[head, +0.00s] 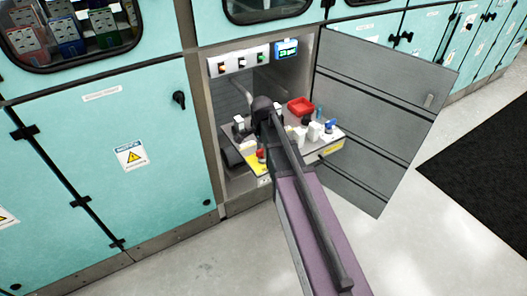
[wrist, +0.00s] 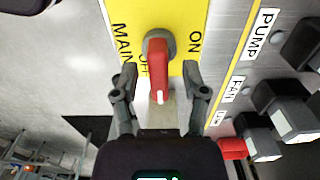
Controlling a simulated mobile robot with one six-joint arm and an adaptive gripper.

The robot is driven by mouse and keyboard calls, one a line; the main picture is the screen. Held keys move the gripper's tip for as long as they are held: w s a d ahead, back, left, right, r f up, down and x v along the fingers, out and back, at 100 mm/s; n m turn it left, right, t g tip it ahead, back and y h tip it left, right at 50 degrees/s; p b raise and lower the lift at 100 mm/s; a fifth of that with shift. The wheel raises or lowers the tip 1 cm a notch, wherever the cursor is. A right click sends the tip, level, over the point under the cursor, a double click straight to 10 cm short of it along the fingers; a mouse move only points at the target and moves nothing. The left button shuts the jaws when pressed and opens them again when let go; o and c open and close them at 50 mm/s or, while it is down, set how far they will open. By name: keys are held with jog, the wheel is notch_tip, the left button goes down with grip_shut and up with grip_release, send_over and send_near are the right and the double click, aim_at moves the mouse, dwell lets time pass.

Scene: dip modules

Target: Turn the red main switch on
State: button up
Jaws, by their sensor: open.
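The red main switch (wrist: 158,68) sits on a yellow plate (wrist: 180,18) in the wrist view. Its handle runs from the round hub down the picture to a white tip. The word ON is to its right, MAIN to its left, and OFF is partly covered beside the handle. My gripper (wrist: 160,92) is open, with one finger on each side of the handle and visible gaps between. In the head view a small red part (head: 261,156), seemingly the switch, shows at the panel's left front; my arm hides the gripper there.
Black switches (wrist: 270,95) labelled PUMP and FAN stand to the right in the wrist view, with a red block (wrist: 232,149) near them. The grey cabinet door (head: 375,105) hangs open at right.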

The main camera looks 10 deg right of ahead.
grip_shut()
jog(key=shift+d, duration=0.1)
